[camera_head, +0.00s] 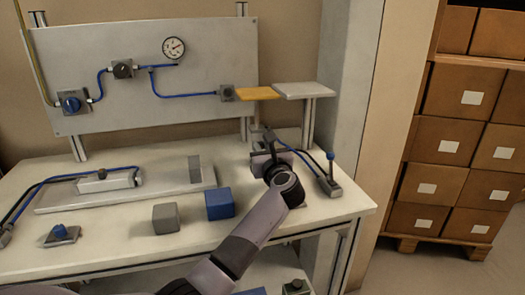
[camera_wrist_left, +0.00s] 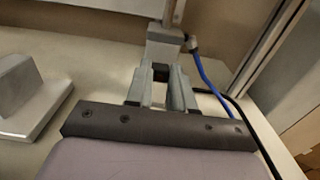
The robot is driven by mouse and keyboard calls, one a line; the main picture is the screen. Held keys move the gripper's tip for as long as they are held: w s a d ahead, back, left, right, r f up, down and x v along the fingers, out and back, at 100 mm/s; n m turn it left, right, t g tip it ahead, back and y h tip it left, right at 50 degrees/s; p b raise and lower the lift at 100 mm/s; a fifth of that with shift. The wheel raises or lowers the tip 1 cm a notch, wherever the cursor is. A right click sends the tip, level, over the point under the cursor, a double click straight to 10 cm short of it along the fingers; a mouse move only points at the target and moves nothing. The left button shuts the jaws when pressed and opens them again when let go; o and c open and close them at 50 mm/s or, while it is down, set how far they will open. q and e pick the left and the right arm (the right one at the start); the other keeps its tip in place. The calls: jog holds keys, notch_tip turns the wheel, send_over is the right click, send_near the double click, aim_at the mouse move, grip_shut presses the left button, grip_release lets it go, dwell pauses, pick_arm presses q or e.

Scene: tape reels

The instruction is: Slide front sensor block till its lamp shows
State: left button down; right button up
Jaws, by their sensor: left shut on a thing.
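My left gripper (camera_head: 266,138) reaches over the back right part of the table, by a grey upright unit. In the left wrist view its two grey fingers (camera_wrist_left: 160,85) are shut on a small dark block (camera_wrist_left: 160,72), which I take to be the front sensor block. The block is mostly hidden between the fingers, just in front of the grey upright unit (camera_wrist_left: 163,46) with a blue hose. I see no lit lamp. In the head view my own wrist and gripper hide the block. My right gripper is not in view.
A lever valve (camera_head: 329,182) stands right of my wrist. A blue block (camera_head: 219,204) and a grey block (camera_head: 165,218) lie near the front. A cylinder (camera_head: 105,181) lies on a grey plate (camera_head: 75,198) at left.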

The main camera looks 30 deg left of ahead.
pick_arm(q)
notch_tip(320, 180, up, 2)
jog(key=shift+r+p, duration=0.1)
jog(key=shift+p, duration=0.3)
jog(key=c, duration=1)
grip_release()
jog(key=shift+o, duration=0.2)
jog(key=shift+d, duration=0.1)
jog(key=shift+s+d, duration=0.25)
jog(key=b+v, duration=0.1)
jog(key=v, duration=0.5)
jog(key=shift+s+d, duration=0.1)
jog(key=shift+s, duration=0.05)
